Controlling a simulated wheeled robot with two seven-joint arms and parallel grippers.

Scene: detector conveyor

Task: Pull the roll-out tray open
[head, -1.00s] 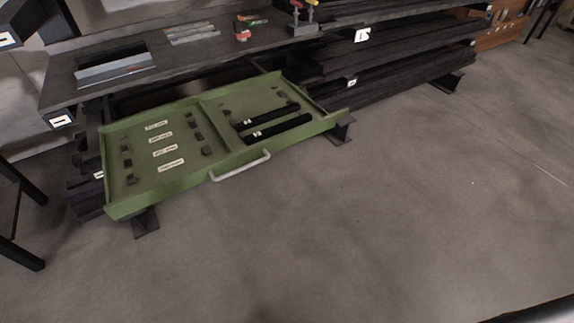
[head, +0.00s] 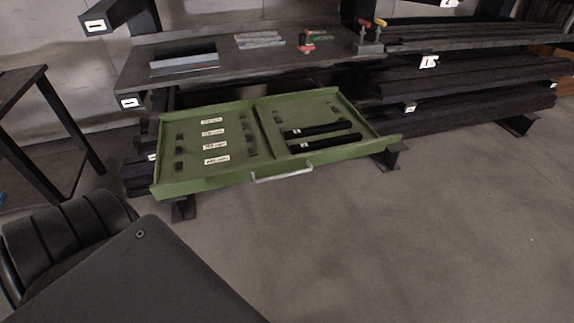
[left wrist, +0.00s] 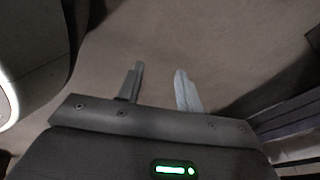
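The green roll-out tray (head: 232,178) stands out from under the dark workbench in the head view. Its left part holds several white labels and small dark blocks, and its right part holds two black bars (head: 320,130). A light grey bar handle (head: 282,174) is on its front edge. No gripper touches the handle. My left gripper (left wrist: 160,84) shows in the left wrist view, with its two fingers apart and only floor between them. It is not in the head view. My right gripper is in no view.
The dark bench top (head: 215,52) above the tray carries flat metal pieces, a red tool (head: 306,44) and clamps (head: 370,36). Racks of dark stock (head: 460,85) extend to the right. A black-legged table (head: 62,120) stands at the left. The floor (head: 400,240) before the tray is clear.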

